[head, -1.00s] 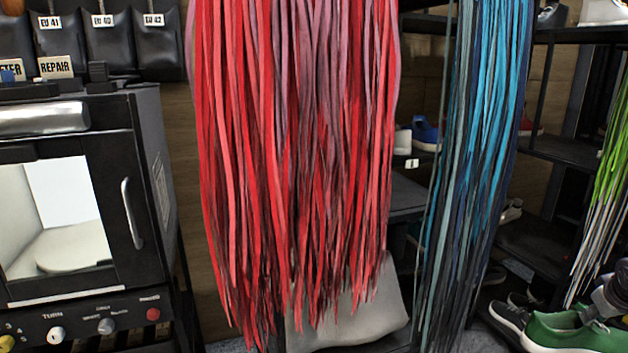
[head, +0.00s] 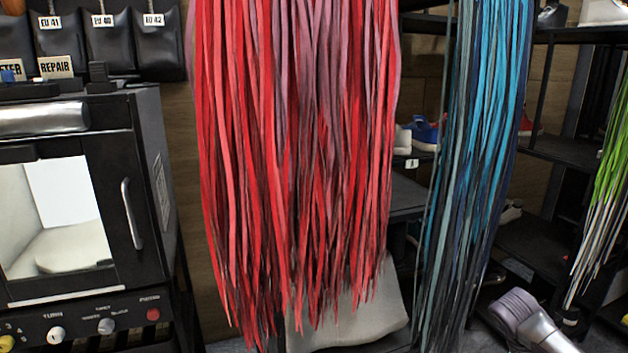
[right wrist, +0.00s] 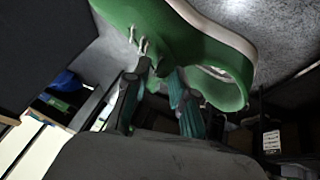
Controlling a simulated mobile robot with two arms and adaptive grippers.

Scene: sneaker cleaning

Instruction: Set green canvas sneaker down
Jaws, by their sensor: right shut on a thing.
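The green canvas sneaker (right wrist: 205,45) fills the top of the right wrist view, with green fabric and a pale sole edge. My right gripper (right wrist: 158,76) is shut on it, with one finger at the laces and the other by the shoe's opening. Part of the sneaker is cut off by the top of that view. In the head view, part of my right arm shows at the lower right, and neither the sneaker nor the gripper can be seen. My left gripper is not in view.
Red strips (head: 300,160) and blue strips (head: 485,150) hang in front of dark shelves (head: 540,240) with shoes. A black cabinet (head: 150,190) with a glass door stands at left. Green and white strips (head: 598,215) hang at far right. Pale grey floor (right wrist: 285,60) shows in the wrist view.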

